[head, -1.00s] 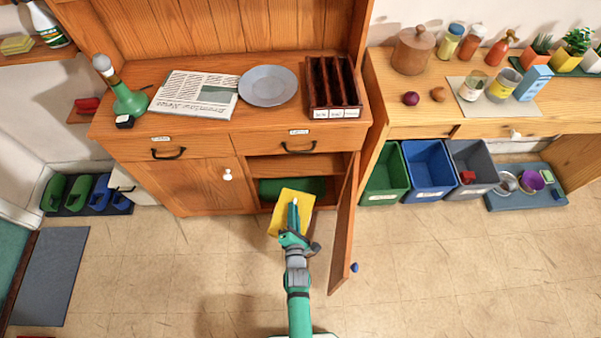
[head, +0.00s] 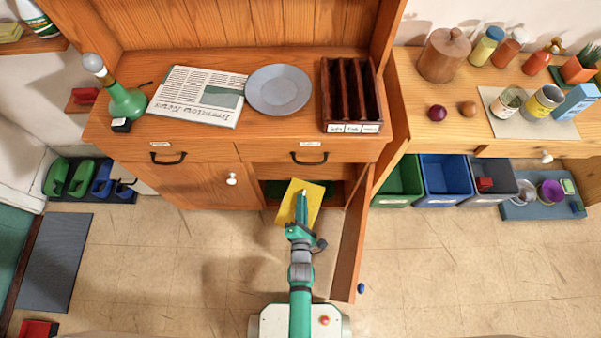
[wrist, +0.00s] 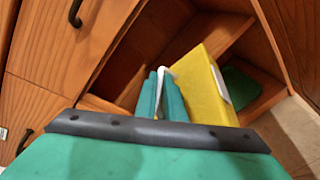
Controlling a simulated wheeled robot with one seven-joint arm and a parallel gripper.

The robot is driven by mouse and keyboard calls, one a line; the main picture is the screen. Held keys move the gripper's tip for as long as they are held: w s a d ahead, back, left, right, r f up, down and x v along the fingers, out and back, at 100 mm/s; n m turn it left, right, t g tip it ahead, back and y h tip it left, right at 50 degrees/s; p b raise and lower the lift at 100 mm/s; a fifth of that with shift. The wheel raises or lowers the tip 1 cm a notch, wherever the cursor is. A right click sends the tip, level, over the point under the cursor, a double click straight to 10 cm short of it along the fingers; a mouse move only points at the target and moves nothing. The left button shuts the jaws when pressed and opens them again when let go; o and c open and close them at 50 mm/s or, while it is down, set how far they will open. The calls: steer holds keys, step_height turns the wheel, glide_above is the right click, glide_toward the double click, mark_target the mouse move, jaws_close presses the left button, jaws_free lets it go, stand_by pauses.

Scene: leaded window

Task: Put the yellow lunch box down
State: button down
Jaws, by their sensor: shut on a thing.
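The yellow lunch box (head: 312,201) is in front of the open cupboard, at the end of my arm. In the wrist view the yellow lunch box (wrist: 208,88) is tilted, with a white handle along its side. My gripper (head: 301,206) is shut on it; in the wrist view its teal fingers (wrist: 166,92) are at the white handle. The exact grip on the handle is partly hidden. The lunch box is held up, at the cupboard opening.
The cupboard door (head: 351,240) stands open to the right of my arm. A green thing (wrist: 241,86) lies inside the cupboard. Green, blue (head: 446,180) and grey bins stand to the right.

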steer(key=shift+s+a, duration=0.1)
steer(key=shift+s, duration=0.55)
steer(key=x, duration=1.7)
steer(key=shift+w, duration=0.3)
steer(key=shift+a+f, duration=0.1)
steer(key=c, duration=2.3)
jaws_free()
steer(key=shift+f, duration=0.1)
steer(key=o, duration=0.5)
steer(key=shift+c, duration=0.2)
